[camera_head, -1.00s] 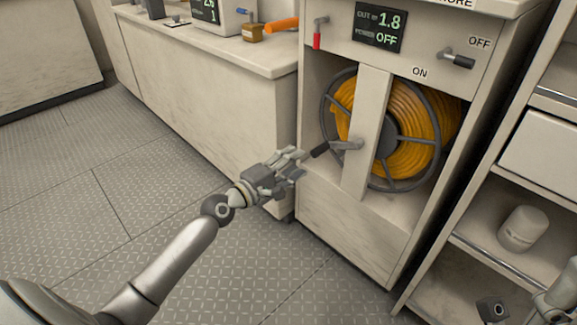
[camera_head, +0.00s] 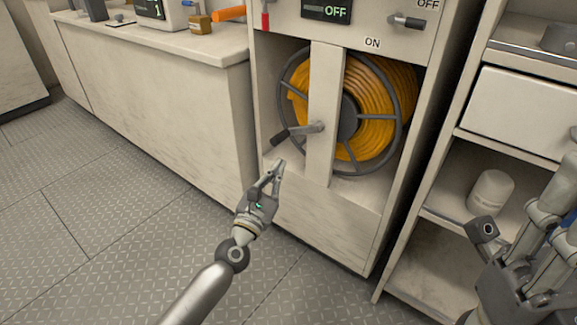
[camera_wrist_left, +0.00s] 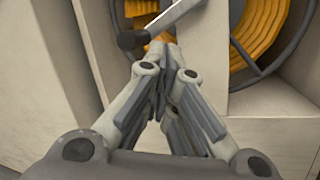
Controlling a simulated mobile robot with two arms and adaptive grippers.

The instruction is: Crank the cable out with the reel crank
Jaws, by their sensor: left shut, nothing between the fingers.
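The cable reel, with orange cable (camera_head: 378,110) wound on a grey spoked wheel, sits in an open cabinet bay behind a pale upright post (camera_head: 324,95). The reel crank (camera_head: 300,131) is mounted on the post, its dark handle to the left. In the left wrist view the crank handle (camera_wrist_left: 131,40) is just beyond the fingertips, slightly left. My left gripper (camera_head: 278,166) is shut and empty, below the handle and apart from it in the head view; its closed fingertips (camera_wrist_left: 162,50) point at the bay.
A shelf unit with a white canister (camera_head: 490,192) stands right. A counter (camera_head: 150,42) stands left. The floor before it is clear.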

